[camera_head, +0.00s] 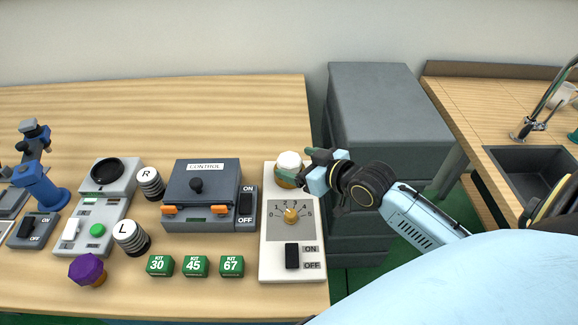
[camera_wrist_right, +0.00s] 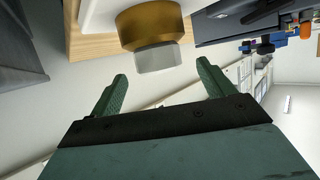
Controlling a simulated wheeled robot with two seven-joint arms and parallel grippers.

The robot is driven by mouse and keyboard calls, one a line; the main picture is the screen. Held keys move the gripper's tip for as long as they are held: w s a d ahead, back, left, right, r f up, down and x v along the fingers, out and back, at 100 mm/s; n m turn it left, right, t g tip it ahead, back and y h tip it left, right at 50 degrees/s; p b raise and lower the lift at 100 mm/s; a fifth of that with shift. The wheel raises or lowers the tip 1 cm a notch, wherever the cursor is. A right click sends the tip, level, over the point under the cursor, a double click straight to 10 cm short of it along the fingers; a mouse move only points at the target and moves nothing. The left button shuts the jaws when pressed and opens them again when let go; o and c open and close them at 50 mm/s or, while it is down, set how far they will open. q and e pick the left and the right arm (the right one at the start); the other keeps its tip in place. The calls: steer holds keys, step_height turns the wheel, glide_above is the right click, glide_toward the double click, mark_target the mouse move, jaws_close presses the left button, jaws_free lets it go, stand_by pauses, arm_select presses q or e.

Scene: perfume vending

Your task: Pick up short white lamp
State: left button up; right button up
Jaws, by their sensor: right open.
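The short white lamp (camera_head: 288,160), with a white cap on a gold base, stands at the back end of a white dial panel (camera_head: 268,255). In the right wrist view the lamp (camera_wrist_right: 158,58) shows at the top, its cap pointing towards the gap between my fingers. My right gripper (camera_head: 309,167) is just right of the lamp in the head view. It is open, with a finger on either side of the gap (camera_wrist_right: 161,72) and nothing held. My left gripper is not in view.
A grey control box (camera_head: 202,185) stands left of the panel. Several green kit blocks (camera_head: 195,266) lie in front. A grey drawer cabinet (camera_head: 385,105) stands beyond the table's right edge. A sink (camera_head: 535,170) is at far right. The table's back is clear.

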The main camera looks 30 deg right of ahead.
mark_target(285, 159)
steer(key=shift+w+a+f, duration=0.1)
steer(key=shift+w+f, duration=0.1)
steer(key=shift+w, duration=0.2)
steer(key=b+x, duration=0.1)
steer(key=x, duration=0.4)
steer(key=shift+s, duration=0.1)
steer(key=shift+c, duration=0.5)
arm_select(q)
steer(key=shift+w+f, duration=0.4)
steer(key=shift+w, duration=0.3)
arm_select(e)
steer(key=c, duration=1)
